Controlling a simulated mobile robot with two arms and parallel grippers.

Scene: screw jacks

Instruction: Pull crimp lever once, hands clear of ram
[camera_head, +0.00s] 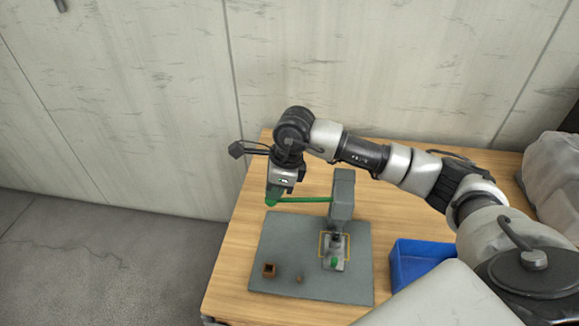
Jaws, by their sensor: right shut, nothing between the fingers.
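The crimp press (343,195) is a grey upright column standing on a grey base plate (262,241). Its green lever (305,200) sticks out to the left from the column, roughly level. Under the press head is a dark ram (336,240) above a small plate with a yellow outline and a green part (334,262). My right gripper (273,200) points down at the green outer end of the lever. It is shut, with nothing held between the fingers; whether it touches the lever end is unclear. My left gripper is not in view.
A small brown square block (269,270) and a tiny brown piece (299,280) lie on the base plate. A blue bin (417,262) stands to the right on the wooden table (226,281). A wall rises behind; grey covered shapes (553,184) are at right.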

